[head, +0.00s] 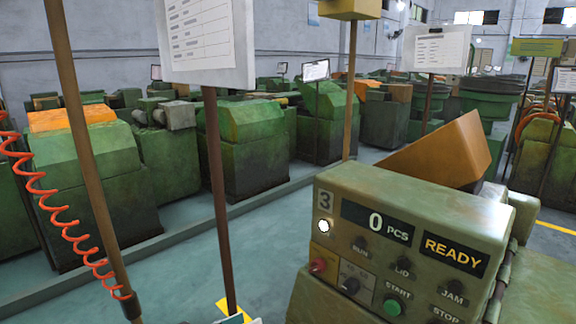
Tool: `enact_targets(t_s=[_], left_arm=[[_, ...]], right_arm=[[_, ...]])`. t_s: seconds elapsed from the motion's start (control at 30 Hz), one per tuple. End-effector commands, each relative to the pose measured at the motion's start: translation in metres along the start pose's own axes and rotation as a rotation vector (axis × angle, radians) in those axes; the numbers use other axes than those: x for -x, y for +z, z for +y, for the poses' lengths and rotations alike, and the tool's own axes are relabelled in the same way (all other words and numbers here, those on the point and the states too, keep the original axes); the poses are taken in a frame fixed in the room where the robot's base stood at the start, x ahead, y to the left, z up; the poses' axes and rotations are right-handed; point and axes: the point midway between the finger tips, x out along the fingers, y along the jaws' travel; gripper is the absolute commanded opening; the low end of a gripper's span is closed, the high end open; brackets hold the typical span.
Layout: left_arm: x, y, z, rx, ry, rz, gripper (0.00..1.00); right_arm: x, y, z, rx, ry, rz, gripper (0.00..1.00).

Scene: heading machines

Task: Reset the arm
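Neither of my grippers and neither of my arms shows in the head view. A green machine control box (410,232) marked 3 stands at the front right. Its counter display (377,224) reads 0 PCS and the sign beside it (454,255) reads READY. Below are a green START button (392,307), a red knob (318,265) and a black knob (351,285). A small white light (324,226) glows under the 3.
An orange hood (440,152) rises behind the control box. A brown post (219,200) carries a white sheet (207,40). Another post (85,150) and a red coiled hose (70,232) are at left. Green machines (250,150) line the back. Bare floor (180,275) lies at lower left.

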Motion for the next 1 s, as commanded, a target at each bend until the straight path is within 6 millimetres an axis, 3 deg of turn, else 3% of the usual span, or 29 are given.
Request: enact_targets(t_s=[0.03,0.27,0.5,0.6,0.73,1.0], left_arm=[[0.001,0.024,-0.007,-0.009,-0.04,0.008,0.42],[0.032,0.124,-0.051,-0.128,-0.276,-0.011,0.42],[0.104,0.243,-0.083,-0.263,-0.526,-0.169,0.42],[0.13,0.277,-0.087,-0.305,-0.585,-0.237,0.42],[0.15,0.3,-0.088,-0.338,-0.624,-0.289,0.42],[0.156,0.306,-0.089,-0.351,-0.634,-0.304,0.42]], right_arm=[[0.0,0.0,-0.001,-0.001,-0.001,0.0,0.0],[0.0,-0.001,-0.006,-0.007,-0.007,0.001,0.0],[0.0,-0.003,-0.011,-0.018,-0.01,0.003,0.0],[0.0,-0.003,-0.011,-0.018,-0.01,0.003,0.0],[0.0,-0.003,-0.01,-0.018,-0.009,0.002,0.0],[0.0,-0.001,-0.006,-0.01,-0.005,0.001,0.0]])
